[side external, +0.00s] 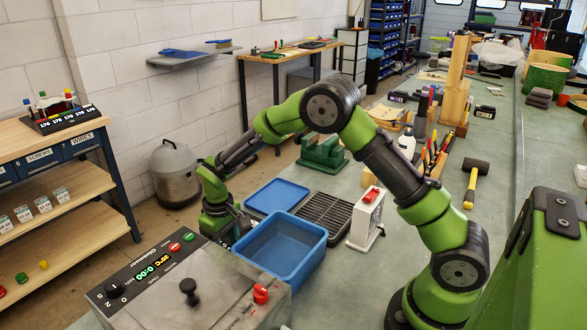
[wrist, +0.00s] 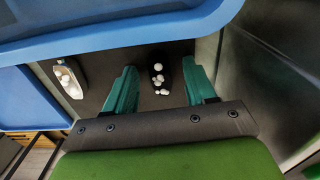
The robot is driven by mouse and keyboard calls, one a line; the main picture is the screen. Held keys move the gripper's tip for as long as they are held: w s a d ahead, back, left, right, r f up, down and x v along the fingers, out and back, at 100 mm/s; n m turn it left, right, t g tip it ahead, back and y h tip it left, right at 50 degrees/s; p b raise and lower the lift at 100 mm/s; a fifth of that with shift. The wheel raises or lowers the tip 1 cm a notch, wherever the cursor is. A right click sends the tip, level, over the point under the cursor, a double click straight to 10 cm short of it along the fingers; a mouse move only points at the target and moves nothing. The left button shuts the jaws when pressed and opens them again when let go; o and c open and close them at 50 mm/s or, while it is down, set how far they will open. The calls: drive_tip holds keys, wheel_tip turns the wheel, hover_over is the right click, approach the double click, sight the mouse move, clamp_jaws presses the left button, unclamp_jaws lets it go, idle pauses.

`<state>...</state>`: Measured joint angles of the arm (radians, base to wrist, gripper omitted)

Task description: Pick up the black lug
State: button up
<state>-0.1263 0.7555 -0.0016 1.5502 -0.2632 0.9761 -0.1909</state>
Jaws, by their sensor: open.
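My gripper (wrist: 159,68) is open, with its two teal fingers spread apart in the wrist view. A small black piece with white round spots, which looks like the black lug (wrist: 155,60), lies between the fingers on a dark surface. The fingers stand on either side of it, and I see no clear contact. In the side view my gripper is down at the left of the blue bin, behind the grey machine. Its fingertips and the lug are hidden there.
The blue bin (side external: 318,237) stands close to my gripper; its wall also crosses the top of the wrist view (wrist: 110,40). A pale piece with white spots (wrist: 68,78) lies to the left. The grey machine (side external: 205,287) is in front, and a blue lid (side external: 277,196) lies behind.

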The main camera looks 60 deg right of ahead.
clamp_jaws()
drive_tip(key=shift+r, duration=0.15)
